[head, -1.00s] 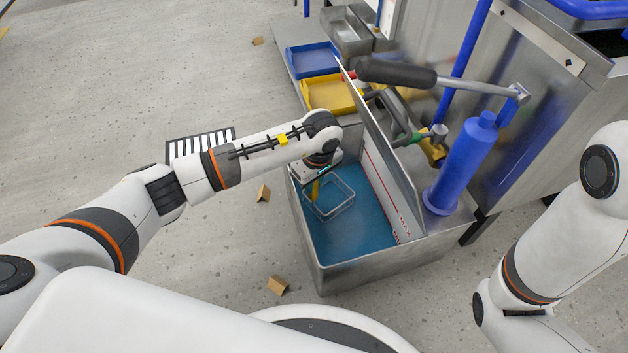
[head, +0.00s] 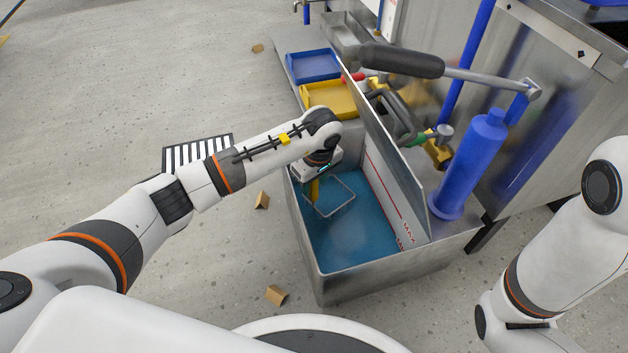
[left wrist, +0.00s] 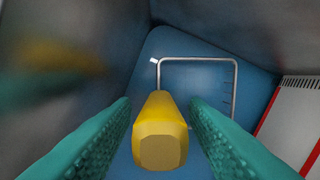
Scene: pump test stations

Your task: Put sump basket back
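The sump basket is a wire frame (head: 343,209) with a yellow handle (head: 315,190). It sits in blue water (head: 350,243) inside the open steel sump tank (head: 375,280), near its left wall. Only its rim shows clearly; the lower part is under the water. The basket rim (left wrist: 235,90) lies beyond. In the head view my left gripper (head: 315,180) reaches down into the tank. My right gripper is out of view.
A steel divider plate (head: 400,165) stands at the tank's right, with a MAX line panel (head: 385,195) inside. A black-gripped pump lever (head: 400,60) and blue cylinder (head: 468,165) are on the right. Yellow (head: 330,98) and blue trays (head: 313,65) lie behind.

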